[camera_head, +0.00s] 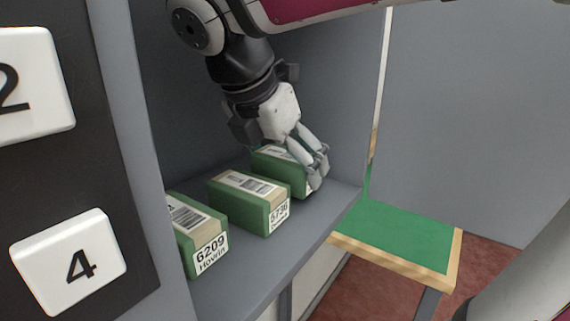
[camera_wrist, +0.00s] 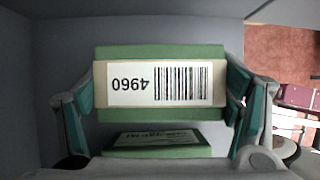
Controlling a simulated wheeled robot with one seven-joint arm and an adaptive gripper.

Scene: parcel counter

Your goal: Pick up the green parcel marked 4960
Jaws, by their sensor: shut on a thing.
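The green parcel marked 4960 (camera_wrist: 160,109) lies on the shelf, its beige label and barcode facing the wrist camera, with the number upside down there. In the head view the same parcel (camera_head: 268,158) is the rightmost of the row, partly hidden behind my gripper. My gripper (camera_head: 317,170) reaches down over it with its fingers at the parcel's sides. In the wrist view the teal finger pads of my gripper (camera_wrist: 163,95) stand at its two ends, and it is shut on the parcel. I cannot tell whether the parcel is clear of the shelf.
A green parcel marked 5736 (camera_head: 252,212) stands left of it, and one marked 6209 (camera_head: 197,243) further left. The grey shelf (camera_head: 262,262) has side walls close by. A green-topped wooden table (camera_head: 405,238) stands at the right. A number 4 plate (camera_head: 68,262) hangs at left.

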